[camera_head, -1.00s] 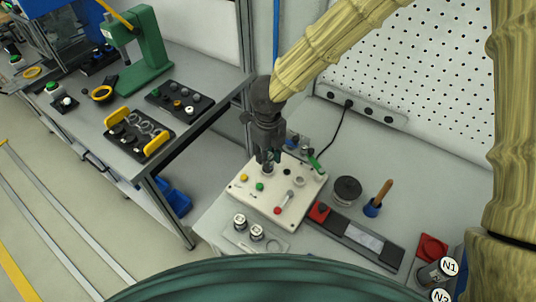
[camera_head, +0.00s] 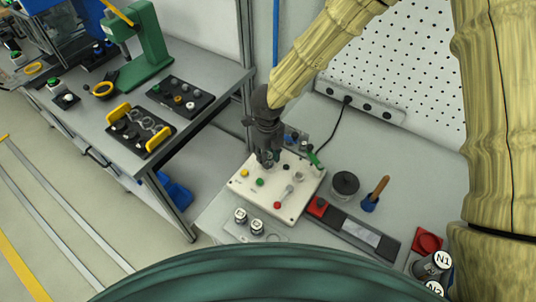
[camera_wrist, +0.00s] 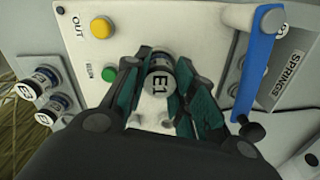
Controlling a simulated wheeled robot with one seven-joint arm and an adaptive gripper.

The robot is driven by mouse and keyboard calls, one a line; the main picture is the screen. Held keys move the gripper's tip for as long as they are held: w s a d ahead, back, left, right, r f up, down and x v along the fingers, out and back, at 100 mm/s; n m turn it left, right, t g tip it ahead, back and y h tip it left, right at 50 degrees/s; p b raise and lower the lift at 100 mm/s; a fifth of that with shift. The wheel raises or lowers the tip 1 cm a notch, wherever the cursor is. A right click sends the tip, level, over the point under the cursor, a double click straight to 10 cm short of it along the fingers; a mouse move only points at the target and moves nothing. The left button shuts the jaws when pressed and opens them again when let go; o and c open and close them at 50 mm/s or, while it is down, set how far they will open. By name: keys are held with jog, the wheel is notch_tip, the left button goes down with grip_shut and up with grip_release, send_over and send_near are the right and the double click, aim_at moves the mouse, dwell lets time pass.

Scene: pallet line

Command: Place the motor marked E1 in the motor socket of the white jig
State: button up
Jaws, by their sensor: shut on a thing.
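The motor marked E1 (camera_wrist: 160,85) is a small dark and silver cylinder with a white top label. My gripper (camera_wrist: 158,100) is shut on it, with a teal finger on each side in the wrist view. The white jig (camera_head: 290,207) lies on the right bench, with yellow, green and red buttons on its face. In the head view my gripper (camera_head: 268,158) is low over the far part of the jig. The fingers hide the motor's lower end and the motor socket, so I cannot tell whether the motor is seated.
Two other motors (camera_head: 241,216) (camera_head: 257,227) stand in a tray in front of the jig. A black round part (camera_head: 345,184) stands further right.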

jog(key=o, duration=1.1)
jog(key=shift+c, duration=0.2)
notch_tip(320, 180, up, 12)
jog(key=b, duration=0.3)
jog(key=shift+r, duration=0.1)
